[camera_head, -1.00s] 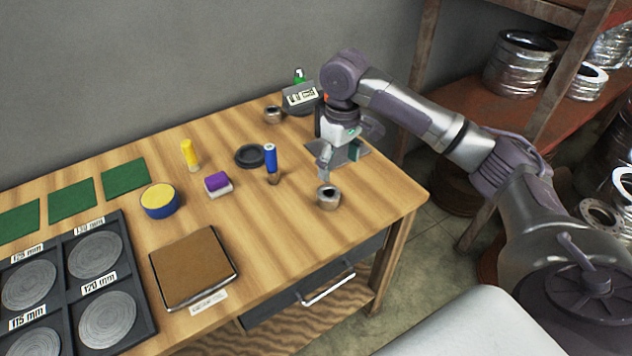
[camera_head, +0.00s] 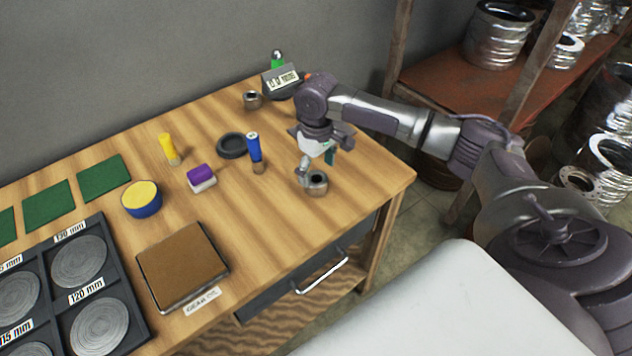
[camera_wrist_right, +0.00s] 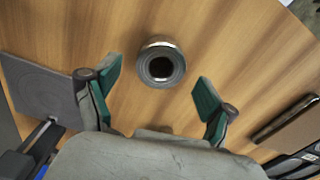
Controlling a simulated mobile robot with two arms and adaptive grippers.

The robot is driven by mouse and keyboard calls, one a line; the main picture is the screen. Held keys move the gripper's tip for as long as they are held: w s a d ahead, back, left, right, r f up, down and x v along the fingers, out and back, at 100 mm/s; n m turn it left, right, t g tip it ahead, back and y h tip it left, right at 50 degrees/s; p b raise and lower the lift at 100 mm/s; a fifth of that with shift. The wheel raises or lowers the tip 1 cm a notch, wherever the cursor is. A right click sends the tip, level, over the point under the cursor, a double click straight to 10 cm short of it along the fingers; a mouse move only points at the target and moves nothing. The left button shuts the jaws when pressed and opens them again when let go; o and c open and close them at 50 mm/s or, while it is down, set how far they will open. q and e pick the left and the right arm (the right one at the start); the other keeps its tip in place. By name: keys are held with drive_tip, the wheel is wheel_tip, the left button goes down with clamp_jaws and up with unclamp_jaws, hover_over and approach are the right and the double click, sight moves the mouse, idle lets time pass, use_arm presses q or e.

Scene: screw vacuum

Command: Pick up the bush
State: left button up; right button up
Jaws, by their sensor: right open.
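The bush is a short grey metal ring with a dark central hole (camera_head: 316,183), standing on the wooden table near its right end. My right gripper (camera_head: 317,163) is open, pointing down just above and behind the bush. In the right wrist view the bush (camera_wrist_right: 160,46) lies ahead, roughly midway between the two green-padded fingertips (camera_wrist_right: 158,82). The fingers look apart from it and nothing is held. A second, similar metal ring (camera_head: 252,101) stands farther back on the table. My left gripper is not in view.
A blue-handled tool (camera_head: 255,148), a dark ring (camera_head: 232,146) and a purple-and-white block (camera_head: 201,177) stand left of the bush. A digital gauge (camera_head: 282,82) is at the back. A brown pad (camera_head: 182,264) lies in front. The table's right edge is close.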

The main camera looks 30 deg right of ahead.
sight(316, 178)
wheel_tip(316, 178, down, 4)
drive_tip(key=shift+a+r, duration=0.1)
drive_tip(key=shift+r, duration=0.25)
clamp_jaws()
